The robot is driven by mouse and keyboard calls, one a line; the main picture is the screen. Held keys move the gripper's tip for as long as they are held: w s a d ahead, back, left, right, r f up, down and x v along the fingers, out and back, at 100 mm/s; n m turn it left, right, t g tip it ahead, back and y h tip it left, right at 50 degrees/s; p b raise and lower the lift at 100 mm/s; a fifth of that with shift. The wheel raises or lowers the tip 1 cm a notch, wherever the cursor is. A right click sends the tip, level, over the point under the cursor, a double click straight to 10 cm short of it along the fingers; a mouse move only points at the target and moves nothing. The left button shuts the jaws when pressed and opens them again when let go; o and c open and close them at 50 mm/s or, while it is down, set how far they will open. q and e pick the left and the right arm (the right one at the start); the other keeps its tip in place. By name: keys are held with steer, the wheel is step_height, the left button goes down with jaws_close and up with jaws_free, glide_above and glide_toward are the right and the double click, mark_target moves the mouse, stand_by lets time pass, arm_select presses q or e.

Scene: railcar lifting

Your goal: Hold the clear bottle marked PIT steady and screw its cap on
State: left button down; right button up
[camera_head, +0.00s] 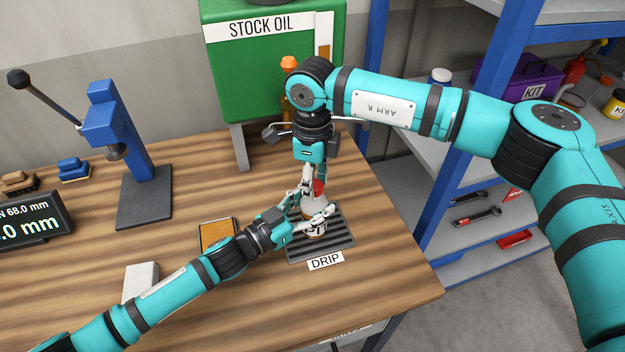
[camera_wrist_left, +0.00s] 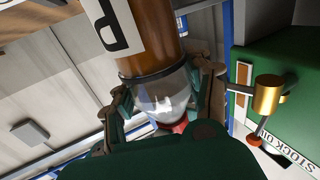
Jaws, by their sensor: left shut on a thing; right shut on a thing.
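The clear bottle (camera_head: 316,231) stands on the drip tray, its white label partly hidden by my left fingers. In the left wrist view the bottle (camera_wrist_left: 165,92) appears upside down, with amber contents, a clear shoulder and part of a letter on its label. My left gripper (camera_head: 312,208) is shut around the bottle's upper part, one finger on each side. The red cap (camera_head: 319,187) is at the bottle's top and also shows in the left wrist view (camera_wrist_left: 178,127). My right gripper (camera_head: 313,186) points down from above, shut on the cap. Whether the threads are engaged is hidden.
The dark ribbed drip tray (camera_head: 342,240) has a DRIP label in front. The green STOCK OIL tank (camera_head: 272,75) stands behind; its brass tap (camera_wrist_left: 268,95) shows in the left wrist view. A blue press (camera_head: 125,140) stands left. Blue shelving is at the right. Bare wood lies in front.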

steer(key=m, duration=0.4)
steer(key=shift+w+m, duration=0.1)
steer(key=shift+m, duration=0.2)
steer(key=m, duration=1.1)
steer(key=shift+w+d, duration=0.1)
steer(key=shift+d, duration=0.1)
steer(key=o, duration=0.8)
steer(key=shift+o, duration=0.2)
step_height(320, 180, up, 12)
arm_select(q)
steer(key=shift+c, duration=2.2)
jaws_free()
